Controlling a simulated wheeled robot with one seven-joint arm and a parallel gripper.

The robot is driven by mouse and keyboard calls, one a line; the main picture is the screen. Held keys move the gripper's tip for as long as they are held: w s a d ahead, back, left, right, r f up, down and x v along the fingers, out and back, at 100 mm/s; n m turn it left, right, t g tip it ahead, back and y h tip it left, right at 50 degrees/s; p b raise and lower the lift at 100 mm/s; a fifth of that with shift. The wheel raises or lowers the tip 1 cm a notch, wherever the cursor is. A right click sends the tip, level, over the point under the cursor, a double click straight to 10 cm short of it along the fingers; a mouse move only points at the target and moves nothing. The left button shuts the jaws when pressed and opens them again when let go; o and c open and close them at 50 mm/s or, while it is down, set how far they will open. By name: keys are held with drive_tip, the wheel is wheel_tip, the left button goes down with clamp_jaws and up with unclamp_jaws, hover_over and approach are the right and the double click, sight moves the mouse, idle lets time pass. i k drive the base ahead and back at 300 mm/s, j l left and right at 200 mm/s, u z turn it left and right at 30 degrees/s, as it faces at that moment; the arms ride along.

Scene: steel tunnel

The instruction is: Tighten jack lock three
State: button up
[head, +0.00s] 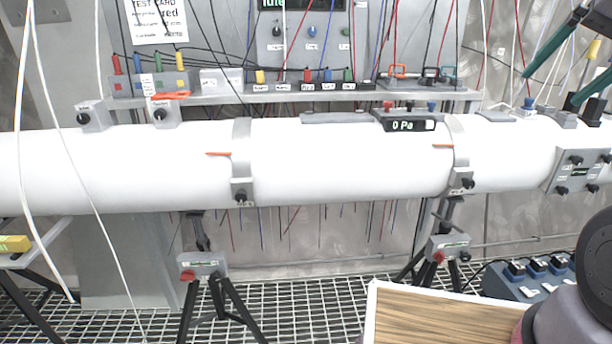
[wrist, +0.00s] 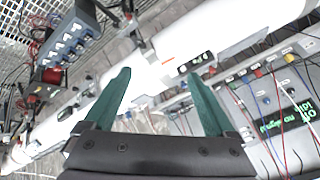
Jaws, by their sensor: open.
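Two tripod jacks stand under the white tube (head: 340,165) in the head view. The left jack head (head: 203,265) has a red knob (head: 187,275) on its left side. The right jack head (head: 447,247) also has a red knob (head: 438,257). Both carry small labels too small to read, so I cannot tell which is jack lock three. My gripper (head: 550,90) is at the upper right, with green fingers apart and nothing between them. In the wrist view my gripper (wrist: 158,75) is open above the tube (wrist: 215,30), away from both jacks.
A pressure readout (head: 408,125) showing 0 Pa sits on the tube. A shelf (head: 290,97) of labelled parts runs behind it, with hanging wires. A wooden board (head: 430,315) and a blue socket box (head: 530,280) lie at the lower right. Grating floor surrounds the jacks.

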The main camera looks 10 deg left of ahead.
sight(189, 277)
drive_tip(key=k+u, duration=0.15)
drive_tip(key=u, duration=1.5)
